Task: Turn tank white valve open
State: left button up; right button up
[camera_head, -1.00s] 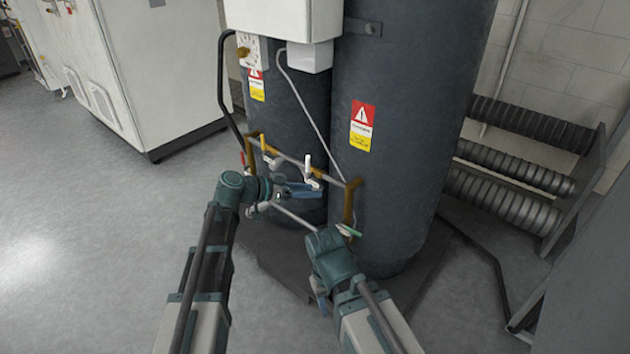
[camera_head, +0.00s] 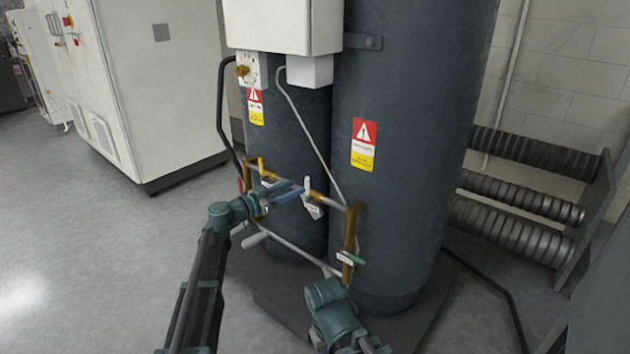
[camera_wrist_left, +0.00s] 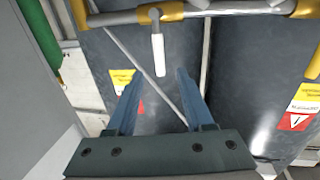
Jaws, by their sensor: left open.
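The white valve handle (camera_head: 308,186) sits on the pipe between the two dark tanks, with a white tag below it. In the left wrist view the white handle (camera_wrist_left: 157,50) hangs down from a yellow fitting. My left gripper (camera_head: 299,190) is at the left side of the handle, with its blue fingers pointing towards it. In the left wrist view my left gripper (camera_wrist_left: 158,74) is open, with the handle's end between or just beyond the fingertips; contact cannot be told.
Brass pipework (camera_head: 350,228) with a green handle (camera_head: 352,257) stands right of the valve. The dark right tank (camera_head: 410,130) and left tank (camera_head: 300,120) stand close behind. A white lever (camera_head: 255,239) is lower left. Open floor (camera_head: 80,240) lies left.

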pick_arm(q)
jog(key=x, duration=0.9)
grip_shut()
dwell(1.3)
